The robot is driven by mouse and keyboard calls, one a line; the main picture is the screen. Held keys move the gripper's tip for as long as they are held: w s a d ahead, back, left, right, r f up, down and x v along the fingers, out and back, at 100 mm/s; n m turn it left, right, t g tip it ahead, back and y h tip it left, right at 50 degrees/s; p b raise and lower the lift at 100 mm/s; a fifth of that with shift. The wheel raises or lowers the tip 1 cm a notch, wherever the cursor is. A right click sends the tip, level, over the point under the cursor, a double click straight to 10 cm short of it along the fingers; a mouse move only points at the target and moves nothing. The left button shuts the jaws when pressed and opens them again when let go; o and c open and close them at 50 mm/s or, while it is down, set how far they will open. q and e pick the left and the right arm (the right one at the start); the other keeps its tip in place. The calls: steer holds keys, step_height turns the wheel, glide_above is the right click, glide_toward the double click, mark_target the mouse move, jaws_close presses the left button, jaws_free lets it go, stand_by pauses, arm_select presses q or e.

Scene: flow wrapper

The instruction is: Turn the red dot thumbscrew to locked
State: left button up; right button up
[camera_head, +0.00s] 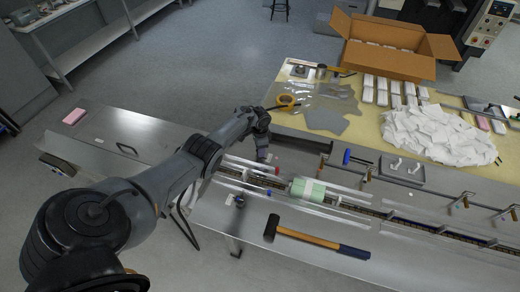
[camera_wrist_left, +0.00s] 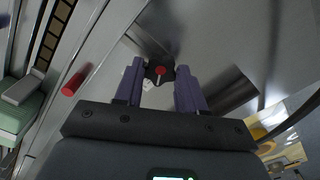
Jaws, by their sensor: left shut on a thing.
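The red dot thumbscrew (camera_wrist_left: 158,72) is a dark knob with a red dot and a short pale line on its top, seen in the left wrist view. My left gripper (camera_wrist_left: 160,84) has its two purple-padded fingers on either side of the knob and is shut on it. In the head view my left gripper (camera_head: 262,152) points down at the far side of the machine's infeed, and the thumbscrew is hidden there. Whether the knob is at its locked mark cannot be told. My right gripper is not in view.
A red cylindrical knob (camera_wrist_left: 73,83) stands near the left finger. A green and white pack (camera_head: 307,189) sits on the conveyor. A hammer (camera_head: 315,238) lies on the front panel. A tape roll (camera_head: 287,101) and white packets (camera_head: 440,135) lie on the yellow table behind.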

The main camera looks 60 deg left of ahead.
arm_select(q)
steer(key=m+b, duration=0.1)
steer(key=m, duration=0.4)
steer(key=shift+f+b, duration=0.1)
steer(key=shift+b, duration=0.2)
steer(key=shift+m, duration=0.8)
steer(key=o, duration=1.1)
steer(key=shift+c, duration=0.2)
